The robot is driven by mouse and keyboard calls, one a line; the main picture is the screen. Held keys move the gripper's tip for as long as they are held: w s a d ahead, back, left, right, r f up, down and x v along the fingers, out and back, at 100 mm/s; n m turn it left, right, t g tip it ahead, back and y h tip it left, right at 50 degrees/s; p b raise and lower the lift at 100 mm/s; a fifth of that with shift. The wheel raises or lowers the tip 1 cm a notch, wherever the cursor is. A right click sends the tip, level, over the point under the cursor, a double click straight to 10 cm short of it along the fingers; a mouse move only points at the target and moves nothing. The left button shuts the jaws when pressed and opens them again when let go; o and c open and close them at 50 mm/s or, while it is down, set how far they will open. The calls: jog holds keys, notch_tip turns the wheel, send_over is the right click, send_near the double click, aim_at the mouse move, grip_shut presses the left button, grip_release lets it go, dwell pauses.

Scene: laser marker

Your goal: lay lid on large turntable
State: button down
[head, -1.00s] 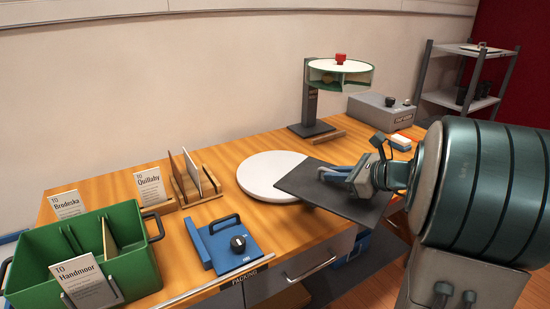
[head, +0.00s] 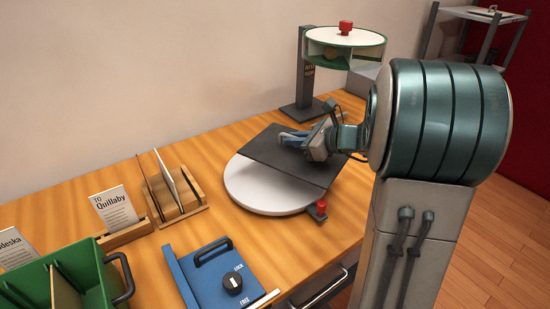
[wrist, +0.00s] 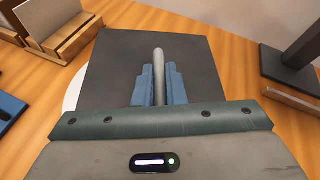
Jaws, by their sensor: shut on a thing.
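The large turntable (head: 262,192) is a white round disc low on the wooden table. The lid (head: 275,150) is a flat dark grey square plate, also in the wrist view (wrist: 115,70). It covers the far right part of the disc and hides it there; I cannot tell whether they touch. My gripper (head: 293,139) is shut on the lid's grey bar handle (wrist: 159,62), which shows between the blue fingers in the wrist view (wrist: 159,92). Only a sliver of the disc's edge (wrist: 75,90) shows left of the lid there.
A small red knob (head: 321,206) stands at the disc's front right edge. A raised green-rimmed unit (head: 343,50) on a dark post stands behind. A blue plate with a dial (head: 225,275), wooden card holder (head: 178,203) and green bin (head: 80,282) are left.

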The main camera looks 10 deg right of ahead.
aim_at(275, 145)
jog(key=w+a+f, duration=0.2)
jog(key=a, duration=0.1)
jog(key=w+a+f, duration=0.1)
jog(key=shift+w+a+f, duration=0.15)
jog(key=shift+a+f, duration=0.05)
jog(key=shift+a, duration=0.1)
jog(key=shift+f, duration=2.05)
jog(key=shift+f+b, duration=0.2)
jog(key=shift+b, duration=0.2)
jog(key=c, duration=1.5)
grip_release()
jog(key=shift+r, duration=0.15)
